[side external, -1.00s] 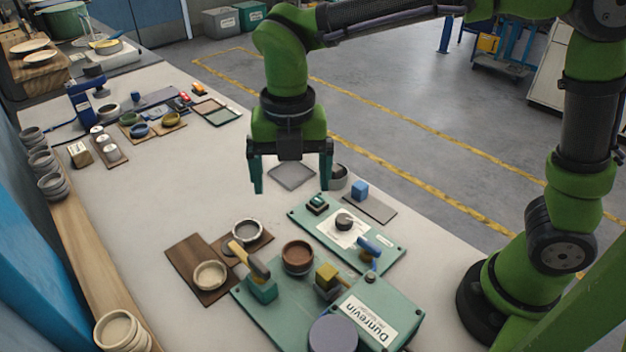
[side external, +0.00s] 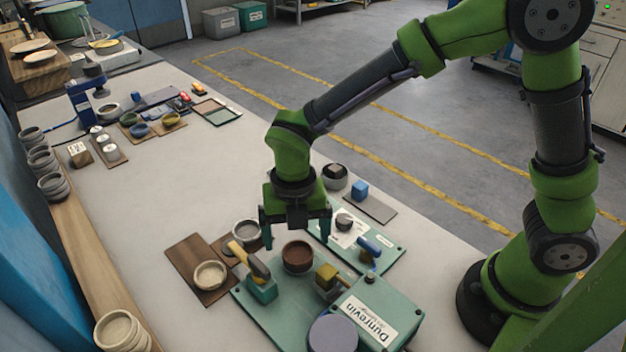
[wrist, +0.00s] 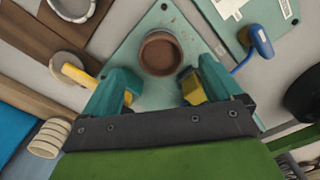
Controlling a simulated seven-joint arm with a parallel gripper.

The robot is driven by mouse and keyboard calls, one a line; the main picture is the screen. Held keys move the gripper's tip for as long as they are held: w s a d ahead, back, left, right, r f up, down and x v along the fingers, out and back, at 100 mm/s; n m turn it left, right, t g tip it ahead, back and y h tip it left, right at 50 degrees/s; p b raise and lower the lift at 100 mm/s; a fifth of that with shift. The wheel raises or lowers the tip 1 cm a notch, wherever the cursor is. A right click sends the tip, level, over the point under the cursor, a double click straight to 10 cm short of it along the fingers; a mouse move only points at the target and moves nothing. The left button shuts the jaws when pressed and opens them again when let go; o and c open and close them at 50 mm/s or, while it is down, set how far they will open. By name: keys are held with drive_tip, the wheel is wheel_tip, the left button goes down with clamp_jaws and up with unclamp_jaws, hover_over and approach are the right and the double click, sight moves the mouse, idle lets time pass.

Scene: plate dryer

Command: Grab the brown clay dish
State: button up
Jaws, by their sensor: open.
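The brown clay dish (side external: 298,257) is a small round bowl standing upright on the green plate of the Dunrevin device. It sits between two yellow-topped clamps. In the wrist view the dish (wrist: 160,53) shows whole, just beyond the fingertips and centred between them. My gripper (side external: 297,240) is open and empty, pointing down above the dish. In the wrist view the gripper (wrist: 155,78) has its teal fingers spread wide on either side, apart from the dish. The exact height between fingertips and dish is hard to tell.
The left clamp (side external: 262,286) and right clamp (side external: 327,280) stand close beside the dish. A grey ring bowl (side external: 246,232) and a beige bowl (side external: 210,275) rest on brown boards to the left. A blue-handled tool (side external: 369,246) lies to the right.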

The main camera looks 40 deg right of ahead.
sight(298, 256)
wheel_tip(298, 256, down, 4)
drive_tip(key=shift+r, duration=0.1)
drive_tip(key=c, duration=1.1)
